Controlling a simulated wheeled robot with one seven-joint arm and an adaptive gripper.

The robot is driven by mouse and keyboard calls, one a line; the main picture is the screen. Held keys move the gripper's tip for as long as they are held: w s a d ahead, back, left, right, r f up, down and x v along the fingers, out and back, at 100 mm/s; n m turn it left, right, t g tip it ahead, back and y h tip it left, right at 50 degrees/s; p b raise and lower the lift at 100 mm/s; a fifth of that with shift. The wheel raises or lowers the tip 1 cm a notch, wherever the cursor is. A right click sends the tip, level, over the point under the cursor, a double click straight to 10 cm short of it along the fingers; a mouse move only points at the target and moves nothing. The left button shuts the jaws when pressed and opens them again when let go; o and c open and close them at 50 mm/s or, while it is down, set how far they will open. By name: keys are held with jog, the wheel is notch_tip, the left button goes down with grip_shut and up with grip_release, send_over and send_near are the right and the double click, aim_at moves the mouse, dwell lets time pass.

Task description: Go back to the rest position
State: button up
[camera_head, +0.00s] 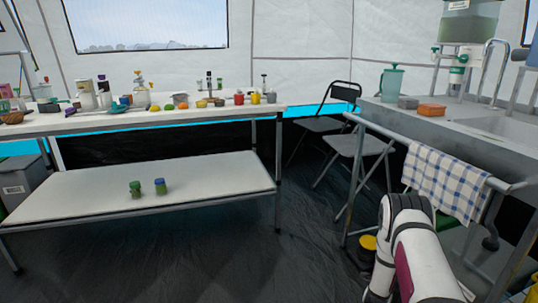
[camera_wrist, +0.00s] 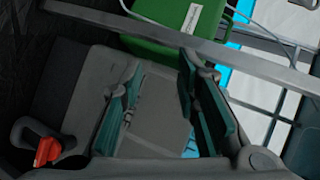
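My gripper (camera_wrist: 162,92) shows in the wrist view with its two teal-padded fingers spread apart. The gap between them is empty, with a grey surface behind it. My gripper is not visible in the head view. There, my white arm rises at the lower right, bent at a dark joint, beside the sink counter (camera_head: 376,110).
A long table (camera_head: 200,120) holds many small items. A checked towel (camera_head: 446,182) hangs on the counter rail near my arm. Folding chairs (camera_head: 356,146) stand behind. Open floor lies front centre. A green box (camera_wrist: 180,25) is beyond my gripper.

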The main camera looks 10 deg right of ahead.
jog(key=w+a+r+n+y, duration=0.3)
jog(key=w+a+r, duration=0.25)
jog(key=r, duration=0.55)
jog(key=s+a+r+n+g+y, duration=0.1)
jog(key=s+a+r+n+y, duration=0.3)
jog(key=a+r, duration=0.7)
jog(key=a+r+n+y, duration=0.2)
jog(key=a+r+n, duration=0.3)
jog(key=a+r, duration=0.5)
jog(key=s+a+r+n+g+y, duration=0.15)
jog(key=s+a+r+n, duration=0.35)
jog(key=s, duration=0.5)
jog(key=s+a+r+n+g+y, duration=0.1)
jog(key=s+a+r+n+g, duration=0.1)
jog(key=s+a+r, duration=0.5)
jog(key=s+a+r+n+g+p, duration=0.15)
jog(key=s+n, duration=0.25)
jog(key=s, duration=1)
jog(key=s+r+n+g, duration=0.1)
jog(key=s+n+g, duration=0.15)
jog(key=s, duration=1.15)
notch_tip(320, 180, up, 39)
jog(key=t+p, duration=0.4)
jog(key=p, duration=3.3)
jog(key=shift+s+r+n+h+p, duration=0.15)
jog(key=shift+r+n+h+p, duration=0.05)
jog(key=shift+n+h+p, duration=0.15)
